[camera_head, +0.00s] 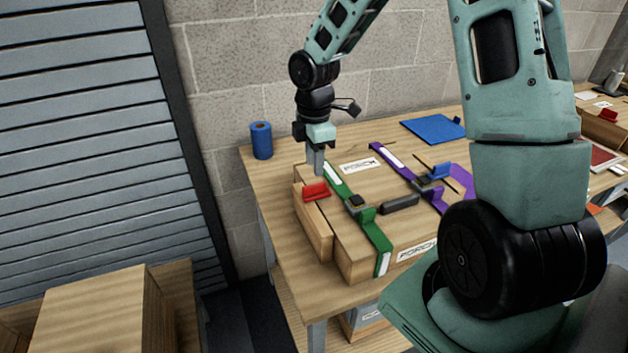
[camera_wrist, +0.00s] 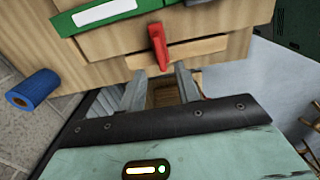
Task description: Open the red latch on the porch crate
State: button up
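The wooden porch crate (camera_head: 352,252) stands on the workbench, with "PORCH" labels on its top and front. The red latch (camera_head: 316,191) is on the wooden piece at the crate's left side. In the wrist view, the red latch (camera_wrist: 158,46) sticks out from the wood, just beyond the fingertips and roughly between their lines. My gripper (camera_head: 315,170) points down at the crate's back left, behind the latch in the head view. In the wrist view my gripper (camera_wrist: 160,76) has its two fingers apart with nothing between them. I cannot tell whether a finger touches the crate.
A green strap (camera_head: 377,238) and a purple strap (camera_head: 392,158) with buckles cross the crate. A black handle (camera_head: 400,204) sits between them. A blue roll (camera_head: 261,141) stands at the bench's back left corner. A blue sheet (camera_head: 432,128) lies behind the crate.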

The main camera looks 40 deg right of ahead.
aim_at(315, 185)
notch_tip(315, 185, down, 7)
jog(key=shift+r, duration=0.1)
dwell(0.3)
grip_shut()
